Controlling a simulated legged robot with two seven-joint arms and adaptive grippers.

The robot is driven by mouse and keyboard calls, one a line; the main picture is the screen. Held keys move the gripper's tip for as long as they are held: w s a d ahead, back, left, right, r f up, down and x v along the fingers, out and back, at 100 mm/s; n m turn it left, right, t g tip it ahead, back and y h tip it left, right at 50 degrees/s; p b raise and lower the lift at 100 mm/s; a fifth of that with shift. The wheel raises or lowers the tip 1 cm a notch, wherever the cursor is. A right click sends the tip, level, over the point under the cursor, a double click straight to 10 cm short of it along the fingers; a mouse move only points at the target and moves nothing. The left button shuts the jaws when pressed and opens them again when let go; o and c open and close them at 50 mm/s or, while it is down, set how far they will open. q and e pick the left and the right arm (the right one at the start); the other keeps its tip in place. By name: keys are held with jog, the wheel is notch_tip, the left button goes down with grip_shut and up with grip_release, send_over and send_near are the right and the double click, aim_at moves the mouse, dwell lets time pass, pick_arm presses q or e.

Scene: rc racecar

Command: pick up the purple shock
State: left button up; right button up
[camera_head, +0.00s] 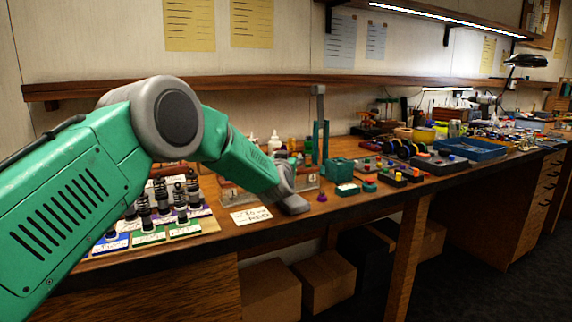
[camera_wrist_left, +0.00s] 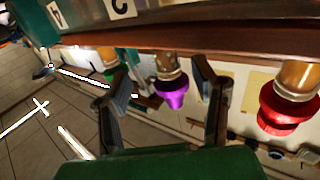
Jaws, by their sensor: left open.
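The purple shock (camera_wrist_left: 172,92) shows in the left wrist view with a purple end and a metallic body, below a wooden edge. It appears between the two spread fingers of my left gripper (camera_wrist_left: 161,72), with gaps visible on both sides. In the head view my left gripper (camera_head: 293,201) is low at the bench's front edge, beside the numbered stand; its fingers are hard to make out there. A small purple piece (camera_head: 322,197) lies just right of it; I cannot tell whether it is part of the shock. My right gripper is not in view.
A red-ended shock (camera_wrist_left: 280,108) hangs close to the right of the purple one. Black shocks (camera_head: 145,218) stand on coloured cards at the left of the bench. A handwritten card (camera_head: 250,216) lies at the front edge. A green box (camera_head: 340,169) stands right of my gripper.

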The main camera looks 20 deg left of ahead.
pick_arm(q)
jog(key=shift+w+a+r, duration=0.1)
jog(key=shift+w+a, duration=0.05)
jog(key=shift+w, duration=0.15)
jog(key=shift+a, duration=0.5)
jog(key=shift+a+f, duration=0.2)
jog(key=shift+a, duration=0.05)
jog(key=c, duration=0.5)
grip_shut()
jog(key=shift+d+r, duration=0.1)
jog(key=shift+d, duration=0.45)
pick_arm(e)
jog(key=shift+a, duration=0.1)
pick_arm(q)
notch_tip(320, 180, up, 10)
jog(key=shift+a+p, duration=0.1)
jog(key=shift+p, duration=0.8)
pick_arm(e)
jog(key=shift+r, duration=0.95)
pick_arm(q)
jog(key=shift+a, duration=0.15)
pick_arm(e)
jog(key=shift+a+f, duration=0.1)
pick_arm(q)
jog(key=shift+f+b, duration=0.7)
jog(key=shift+f, duration=0.75)
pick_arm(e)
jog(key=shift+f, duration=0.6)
